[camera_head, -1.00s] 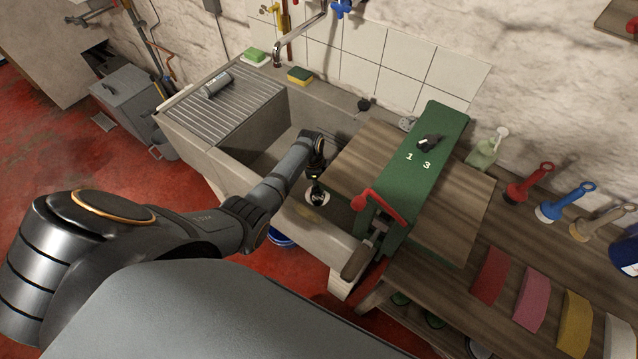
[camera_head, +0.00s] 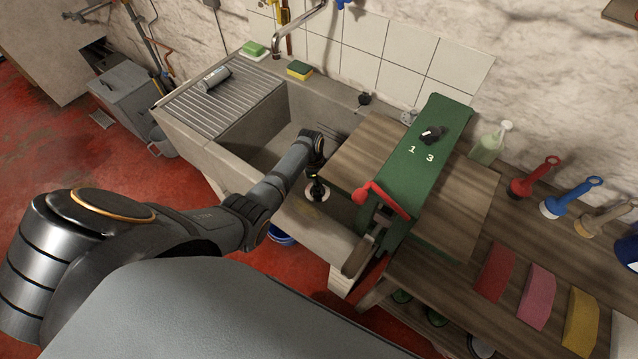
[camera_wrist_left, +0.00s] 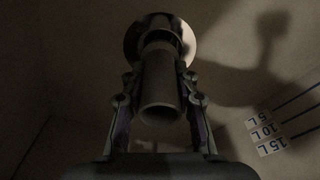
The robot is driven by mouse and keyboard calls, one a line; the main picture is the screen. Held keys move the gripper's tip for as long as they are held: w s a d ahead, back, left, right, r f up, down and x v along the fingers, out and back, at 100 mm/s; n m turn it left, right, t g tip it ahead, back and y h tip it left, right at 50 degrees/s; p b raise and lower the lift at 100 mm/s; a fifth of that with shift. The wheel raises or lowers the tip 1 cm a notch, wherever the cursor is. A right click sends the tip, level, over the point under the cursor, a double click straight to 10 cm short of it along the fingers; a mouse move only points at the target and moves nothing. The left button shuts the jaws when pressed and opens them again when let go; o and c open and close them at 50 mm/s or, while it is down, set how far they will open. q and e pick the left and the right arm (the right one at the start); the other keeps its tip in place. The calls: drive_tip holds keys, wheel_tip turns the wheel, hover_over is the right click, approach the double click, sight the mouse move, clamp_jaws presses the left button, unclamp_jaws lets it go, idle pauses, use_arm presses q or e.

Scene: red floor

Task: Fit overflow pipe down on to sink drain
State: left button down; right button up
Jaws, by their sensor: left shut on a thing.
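My left gripper (camera_head: 316,187) reaches down into the stone sink (camera_head: 227,170), over the pale round drain (camera_head: 325,196), and hides part of it. In the left wrist view the gripper (camera_wrist_left: 160,95) is shut on the grey overflow pipe (camera_wrist_left: 160,98), with one finger on each side. The pipe's open near end faces the camera. Its far end overlaps the round metal drain (camera_wrist_left: 185,35); I cannot tell whether it touches the drain or sits in it. The pipe is hardly visible in the head view. My right gripper is not in view.
A wooden board (camera_head: 365,155) and a green bench piece with a red lever (camera_head: 385,198) stand close right of my gripper. A tap spout (camera_head: 285,42) is behind the sink. Level marks (camera_wrist_left: 268,132) show on the sink wall. A ribbed drainboard (camera_head: 205,108) is at left.

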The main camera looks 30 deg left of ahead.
use_arm(q)
drive_tip(key=shift+f, duration=0.3)
drive_tip(key=shift+f+b, duration=0.8)
drive_tip(key=shift+b, duration=0.1)
idle(0.6)
drive_tip(key=c, duration=0.9)
unclamp_jaws()
drive_tip(key=shift+c, duration=0.2)
wheel_tip(320, 180, up, 22)
drive_tip(key=p, duration=1.9)
